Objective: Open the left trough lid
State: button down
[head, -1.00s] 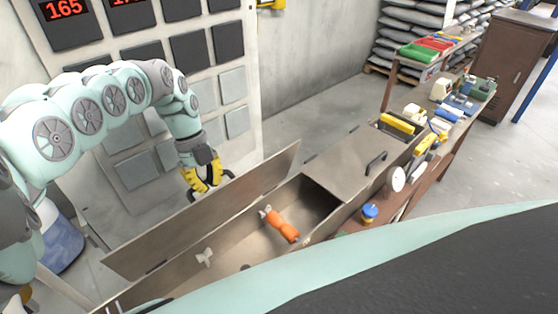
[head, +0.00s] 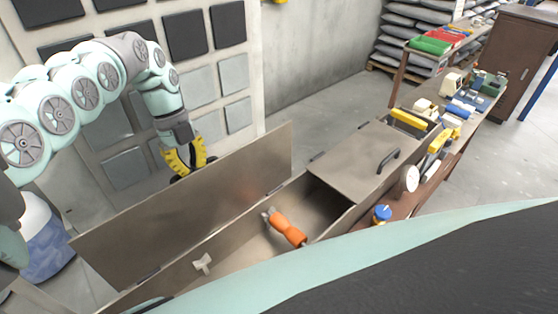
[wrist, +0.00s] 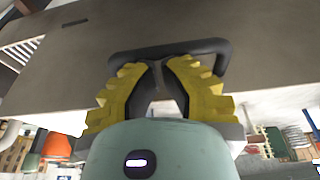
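The left trough lid (head: 190,210) stands raised along the far side of the trough (head: 165,283), its bare inner face towards the head camera. The left compartment under it is open to view. My gripper (head: 188,172) is behind the lid's upper edge, its yellow fingers partly hidden there in the head view. In the wrist view my gripper (wrist: 157,68) is at the lid's dark bar handle (wrist: 205,47). The fingers lean together, with their tips at the bar, and look shut on it.
An orange object (head: 287,228) and a small pale fitting (head: 203,262) are inside the open trough. The right lid (head: 350,160), with a dark handle (head: 383,162), lies closed. A bench (head: 398,200) with tools runs along the right. A panel wall (head: 225,60) stands behind my arm.

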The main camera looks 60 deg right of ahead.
jog(key=shift+r, duration=0.1)
notch_tip(320, 180, up, 10)
dwell(0.7)
jog(key=shift+s, duration=0.1)
